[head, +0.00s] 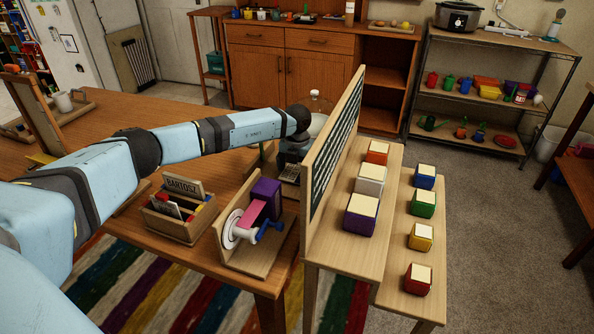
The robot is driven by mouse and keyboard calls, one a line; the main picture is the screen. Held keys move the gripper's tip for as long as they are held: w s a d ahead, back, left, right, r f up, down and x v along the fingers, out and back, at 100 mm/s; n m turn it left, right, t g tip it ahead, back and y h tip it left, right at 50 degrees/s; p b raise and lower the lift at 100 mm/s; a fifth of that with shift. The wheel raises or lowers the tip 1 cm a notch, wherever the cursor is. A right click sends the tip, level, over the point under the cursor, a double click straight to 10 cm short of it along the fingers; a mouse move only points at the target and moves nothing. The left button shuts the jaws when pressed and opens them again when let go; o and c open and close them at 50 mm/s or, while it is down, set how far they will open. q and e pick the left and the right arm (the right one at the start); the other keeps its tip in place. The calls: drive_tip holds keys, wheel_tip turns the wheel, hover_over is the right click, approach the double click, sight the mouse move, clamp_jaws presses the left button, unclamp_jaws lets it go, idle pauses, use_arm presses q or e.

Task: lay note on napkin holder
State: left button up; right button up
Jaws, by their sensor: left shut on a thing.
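My left arm reaches in from the left over the wooden table. My left gripper (289,172) points down near the table's right end, just left of the upright board. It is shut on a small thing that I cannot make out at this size. I cannot clearly identify the note or the napkin holder. A small wooden box (178,226) on the table holds cards, one lettered "BARTOSZ". An L-shaped wooden stand (240,258) right of it holds purple and pink blocks and a white disc. My right gripper is not in view.
The tall wood-framed dark board (332,150) stands close right of the gripper. Beyond it, stepped wooden shelves (391,190) carry several coloured cubes with cream tops. A cabinet (287,70) and a metal rack (485,105) stand behind. The grey floor at right is clear.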

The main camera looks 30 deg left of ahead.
sight(297, 173)
use_arm(q)
drive_tip(key=shift+f, duration=0.2)
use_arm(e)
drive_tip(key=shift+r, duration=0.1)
use_arm(q)
drive_tip(key=o, duration=0.6)
drive_tip(key=shift+f, duration=0.15)
drive_tip(key=shift+c, duration=0.2)
wheel_tip(297, 173, up, 12)
drive_tip(key=p, duration=0.2)
drive_tip(key=shift+r, duration=0.2)
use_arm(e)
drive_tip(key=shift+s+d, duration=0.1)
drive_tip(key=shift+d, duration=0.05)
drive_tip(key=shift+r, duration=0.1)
